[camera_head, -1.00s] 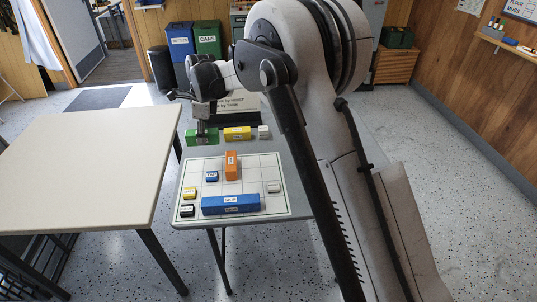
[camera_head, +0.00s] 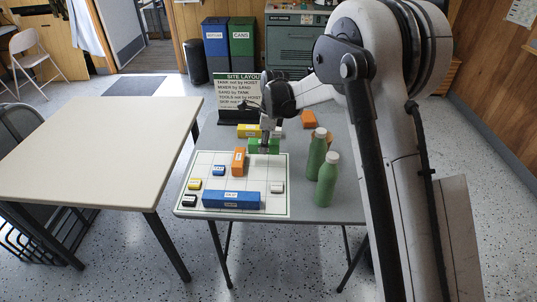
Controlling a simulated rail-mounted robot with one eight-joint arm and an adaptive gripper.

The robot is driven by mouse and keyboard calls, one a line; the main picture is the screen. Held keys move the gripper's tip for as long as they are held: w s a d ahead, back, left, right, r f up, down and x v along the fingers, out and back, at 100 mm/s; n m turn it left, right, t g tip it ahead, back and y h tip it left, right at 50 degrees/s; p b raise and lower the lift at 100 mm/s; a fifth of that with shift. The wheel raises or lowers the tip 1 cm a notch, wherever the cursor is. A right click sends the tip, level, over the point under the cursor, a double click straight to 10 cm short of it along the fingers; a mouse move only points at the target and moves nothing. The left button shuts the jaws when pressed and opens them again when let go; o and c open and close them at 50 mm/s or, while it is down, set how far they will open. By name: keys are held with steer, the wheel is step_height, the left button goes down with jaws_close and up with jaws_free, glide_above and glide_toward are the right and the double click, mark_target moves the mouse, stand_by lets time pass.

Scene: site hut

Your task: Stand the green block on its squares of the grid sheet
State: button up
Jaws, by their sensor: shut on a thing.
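The green block (camera_head: 257,148) is in the head view at the back right edge of the grid sheet. My gripper (camera_head: 265,147) is shut on it from above; I cannot tell whether it touches the sheet. The white grid sheet (camera_head: 207,171) lies on the grey table. On it are an orange block (camera_head: 239,161), a long blue block (camera_head: 231,200), a small blue block (camera_head: 218,170), a yellow block (camera_head: 194,185), a black block (camera_head: 189,201) and a pale grey block (camera_head: 277,187).
A site layout sign (camera_head: 243,94) stands behind the sheet, with a yellow block (camera_head: 248,130) before it. Two green bottles (camera_head: 326,180) stand right of the sheet, and an orange block (camera_head: 308,119) lies behind them. A cream table (camera_head: 95,142) is at left.

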mark_target(268, 160)
steer(key=shift+w+d+f, duration=0.55)
steer(key=shift+d+f, duration=0.1)
steer(key=shift+d, duration=0.1)
steer(key=shift+f, duration=1.9)
steer(key=shift+f+b, duration=0.1)
steer(key=shift+b, duration=0.25)
steer(key=o, duration=1.2)
steer(key=r, duration=0.4)
steer(key=d+r, duration=0.1)
steer(key=r, duration=0.3)
steer(key=d+r+p, duration=0.1)
steer(key=r, duration=0.3)
steer(key=shift+s+r, duration=0.1)
steer(key=shift+r, duration=0.05)
